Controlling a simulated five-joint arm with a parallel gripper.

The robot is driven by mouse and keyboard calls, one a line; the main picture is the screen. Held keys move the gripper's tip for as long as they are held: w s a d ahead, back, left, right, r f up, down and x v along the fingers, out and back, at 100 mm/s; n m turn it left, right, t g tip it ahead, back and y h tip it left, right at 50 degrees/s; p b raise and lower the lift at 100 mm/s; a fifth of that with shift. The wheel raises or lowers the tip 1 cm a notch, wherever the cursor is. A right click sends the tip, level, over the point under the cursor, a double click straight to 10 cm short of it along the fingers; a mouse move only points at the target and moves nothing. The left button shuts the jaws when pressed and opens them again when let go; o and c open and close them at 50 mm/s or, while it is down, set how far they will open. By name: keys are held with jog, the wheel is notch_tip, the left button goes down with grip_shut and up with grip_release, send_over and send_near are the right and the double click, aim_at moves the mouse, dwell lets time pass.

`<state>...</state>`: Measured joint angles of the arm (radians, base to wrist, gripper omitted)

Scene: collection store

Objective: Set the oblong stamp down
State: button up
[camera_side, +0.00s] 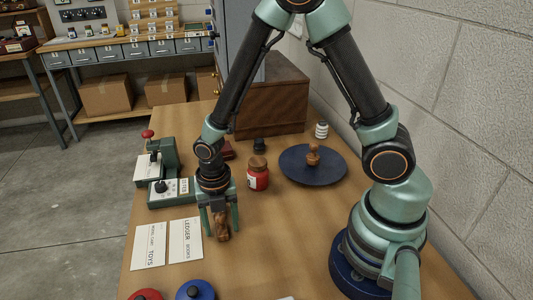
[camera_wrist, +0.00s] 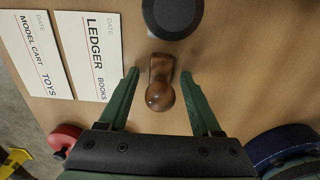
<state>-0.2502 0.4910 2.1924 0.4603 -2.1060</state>
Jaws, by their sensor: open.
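The oblong stamp (camera_side: 223,229) is brown wood with a rounded knob. It appears to rest on the bare tabletop, right of the ledger card (camera_side: 186,241). My gripper (camera_side: 220,226) is low over it, with one finger on each side. In the wrist view the stamp (camera_wrist: 160,84) lies between the open fingers of my gripper (camera_wrist: 161,82), with a gap on both sides. Its knob points toward the bottom of that view. The underside of the stamp is hidden.
A toys card (camera_side: 150,246) lies left of the ledger card. A red jar (camera_side: 258,178) and a dark round plate bearing a wooden stamp (camera_side: 313,153) stand behind, to the right. A green device (camera_side: 165,190) is behind left. Red (camera_side: 146,294) and blue (camera_side: 195,289) round things are in front.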

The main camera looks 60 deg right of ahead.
notch_tip(320, 180, up, 11)
jog(key=shift+r, duration=0.65)
jog(key=s+d+r+m+t, duration=0.2)
jog(key=d+r+m, duration=0.2)
jog(key=m, duration=0.9)
jog(key=s+d+r+m+t, duration=0.2)
jog(key=r+m, duration=0.6)
jog(key=m, duration=0.6)
jog(key=shift+d+t, duration=0.8)
jog(key=shift+d, duration=0.35)
